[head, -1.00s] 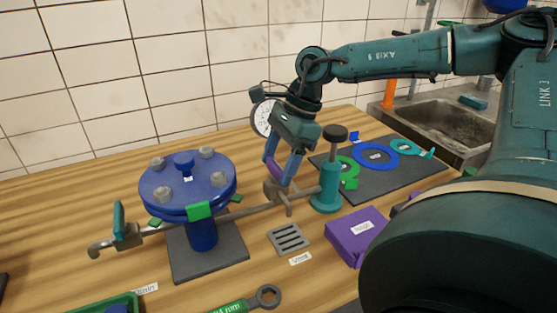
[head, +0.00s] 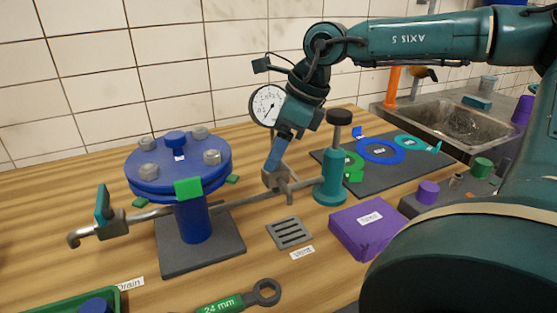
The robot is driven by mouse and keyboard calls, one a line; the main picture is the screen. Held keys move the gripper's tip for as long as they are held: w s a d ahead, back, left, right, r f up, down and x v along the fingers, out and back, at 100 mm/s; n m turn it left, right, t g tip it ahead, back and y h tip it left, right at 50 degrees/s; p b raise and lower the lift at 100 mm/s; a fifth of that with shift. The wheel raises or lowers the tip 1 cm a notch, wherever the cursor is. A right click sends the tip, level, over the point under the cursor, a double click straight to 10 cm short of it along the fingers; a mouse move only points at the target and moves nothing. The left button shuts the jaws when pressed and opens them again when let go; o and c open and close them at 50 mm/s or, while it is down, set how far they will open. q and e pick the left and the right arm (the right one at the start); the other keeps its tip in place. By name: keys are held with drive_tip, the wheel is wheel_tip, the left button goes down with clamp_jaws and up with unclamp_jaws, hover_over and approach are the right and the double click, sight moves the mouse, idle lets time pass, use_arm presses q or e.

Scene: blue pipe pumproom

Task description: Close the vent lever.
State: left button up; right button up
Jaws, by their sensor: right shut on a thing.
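The vent valve (head: 277,181) is a grey-brown body on the pipe, between the blue flanged vessel (head: 178,167) and the teal cylinder (head: 331,177). My right gripper (head: 273,164) reaches down from above to the top of this valve. Its blue fingers are together, shut on the vent lever. The purple lever is hidden behind the fingers, so its angle cannot be seen. My left gripper is not in view.
A teal-handled drain valve (head: 103,205) is at the pipe's left end. A gauge (head: 267,105) stands behind my gripper. A grate (head: 289,232), a purple box (head: 366,229) and a wrench (head: 240,299) lie in front. A sink (head: 455,124) is at the back right.

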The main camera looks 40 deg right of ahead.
drive_tip(key=m+b, duration=0.1)
drive_tip(key=m+h+b, duration=0.1)
drive_tip(key=m+b, duration=0.1)
drive_tip(key=shift+f+t, duration=0.3)
drive_tip(key=m+h+b, duration=0.2)
drive_tip(key=m+b, duration=0.3)
drive_tip(key=shift+a+r+b, duration=0.1)
drive_tip(key=shift+a+b, duration=0.05)
drive_tip(key=shift+b, duration=0.15)
drive_tip(key=shift+m+h+b, duration=0.3)
drive_tip(key=shift+m+b, duration=0.25)
drive_tip(key=shift+m, duration=0.25)
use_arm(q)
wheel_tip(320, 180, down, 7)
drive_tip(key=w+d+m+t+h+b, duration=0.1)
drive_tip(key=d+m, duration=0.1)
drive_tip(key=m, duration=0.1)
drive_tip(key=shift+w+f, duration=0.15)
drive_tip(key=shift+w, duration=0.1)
use_arm(e)
drive_tip(key=shift+a+r+m+h, duration=0.15)
drive_tip(key=shift+m+h, duration=0.15)
drive_tip(key=shift+m, duration=0.5)
drive_tip(key=o, duration=1)
drive_tip(key=shift+r, duration=0.1)
